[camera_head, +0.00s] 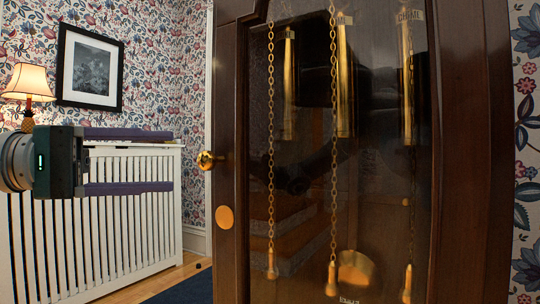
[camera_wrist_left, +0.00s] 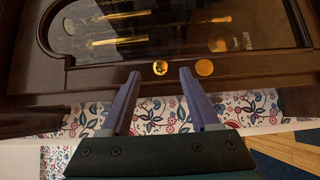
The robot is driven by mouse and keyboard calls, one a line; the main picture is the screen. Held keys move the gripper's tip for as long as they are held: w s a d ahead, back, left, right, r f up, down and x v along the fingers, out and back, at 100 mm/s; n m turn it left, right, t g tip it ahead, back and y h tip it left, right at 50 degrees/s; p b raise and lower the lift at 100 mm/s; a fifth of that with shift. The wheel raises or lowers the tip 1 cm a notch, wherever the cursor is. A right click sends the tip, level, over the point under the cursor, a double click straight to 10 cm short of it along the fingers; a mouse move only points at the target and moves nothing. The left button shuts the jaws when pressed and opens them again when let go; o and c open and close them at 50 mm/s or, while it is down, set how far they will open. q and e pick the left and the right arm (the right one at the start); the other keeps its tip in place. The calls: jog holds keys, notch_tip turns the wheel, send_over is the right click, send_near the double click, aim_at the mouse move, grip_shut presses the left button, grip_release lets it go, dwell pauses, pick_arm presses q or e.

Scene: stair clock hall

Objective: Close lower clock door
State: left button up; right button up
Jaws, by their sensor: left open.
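The lower clock door (camera_head: 445,180) is dark wood around a tall glass pane and fills the middle and right of the head view. A round brass knob (camera_head: 207,160) sits at its left edge, above a flat gold disc (camera_head: 225,217). I cannot tell whether the door stands ajar. My left gripper (camera_head: 172,160) is open and empty, left of the knob and pointing at it. In the left wrist view, the knob (camera_wrist_left: 160,68) shows between the fingertips of my left gripper (camera_wrist_left: 160,76), apart from them. The disc (camera_wrist_left: 205,67) is beside it. My right gripper is out of view.
Brass weights (camera_head: 345,85), chains (camera_head: 270,150) and a pendulum bob (camera_head: 355,268) show behind the glass. A white slatted radiator cover (camera_head: 110,235) is behind my left gripper. A lit lamp (camera_head: 28,85) and a framed picture (camera_head: 90,67) are at the left.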

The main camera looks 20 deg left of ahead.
pick_arm(q)
jog(key=shift+v, duration=1.8)
jog(key=s+d+f+m+g+y+p, duration=0.1)
jog(key=s+d+m+g+y+p, duration=0.15)
jog(key=d+p, duration=0.45)
jog(key=s+d+f+m+g+y+p, duration=0.2)
jog(key=s+d+g+y+p, duration=0.15)
jog(key=p, duration=0.75)
jog(key=s+d+r+m+g+y+p, duration=0.25)
jog(key=s+r+y+p, duration=0.2)
jog(key=s+p, duration=0.75)
jog(key=s+r+m+y+p, duration=0.1)
jog(key=r+y+p, duration=0.1)
jog(key=r+p, duration=2.4)
jog(key=s+a+r+m+t+y+p, duration=0.1)
jog(key=s+r+y+p, duration=0.1)
jog(key=r+p, duration=2.4)
jog(key=shift+a+r+p, duration=0.25)
jog(key=shift+r+p, duration=0.1)
jog(key=shift+p, duration=0.45)
jog(key=shift+t, duration=0.25)
